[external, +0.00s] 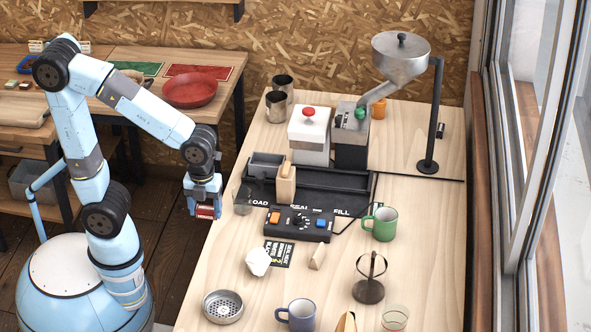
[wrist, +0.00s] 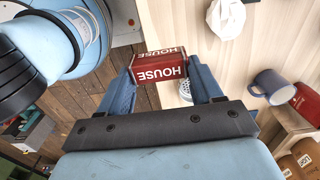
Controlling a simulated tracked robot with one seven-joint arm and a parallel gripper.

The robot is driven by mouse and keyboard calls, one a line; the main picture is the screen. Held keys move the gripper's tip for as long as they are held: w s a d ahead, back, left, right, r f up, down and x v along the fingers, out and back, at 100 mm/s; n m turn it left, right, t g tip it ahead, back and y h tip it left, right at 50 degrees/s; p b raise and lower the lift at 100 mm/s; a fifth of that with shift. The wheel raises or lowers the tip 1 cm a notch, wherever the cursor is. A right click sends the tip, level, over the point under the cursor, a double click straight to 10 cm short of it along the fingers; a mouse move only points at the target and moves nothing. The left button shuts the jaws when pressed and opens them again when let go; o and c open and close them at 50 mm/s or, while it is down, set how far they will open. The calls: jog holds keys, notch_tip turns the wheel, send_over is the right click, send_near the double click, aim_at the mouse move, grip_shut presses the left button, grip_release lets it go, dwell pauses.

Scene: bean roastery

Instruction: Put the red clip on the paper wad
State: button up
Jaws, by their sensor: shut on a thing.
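My gripper (external: 204,196) is shut on the red clip (external: 206,212), a box-shaped red piece with white HOUSE lettering. The paper wad (external: 258,262), white and crumpled, lies on the table below and right of my gripper. It also shows at the top of the wrist view (wrist: 226,18), apart from the clip.
A dark printed card (external: 284,253) lies by the wad. A round metal strainer (external: 223,306), blue mug (external: 299,315), wooden piece (external: 318,257) and green mug (external: 382,224) stand around. A black control box (external: 300,222) and tray lie behind. Bare table lies left of the wad.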

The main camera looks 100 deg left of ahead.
jog(key=w+f, duration=0.3)
jog(key=w, duration=0.1)
jog(key=w+f, duration=0.3)
jog(key=w, duration=0.2)
jog(key=w+f, duration=0.3)
jog(key=w, duration=0.1)
jog(key=shift+w+d+f, duration=0.2)
jog(key=shift+d, duration=0.1)
jog(key=shift+w+f, duration=0.25)
jog(key=shift+f, duration=1.6)
jog(key=o, duration=1.1)
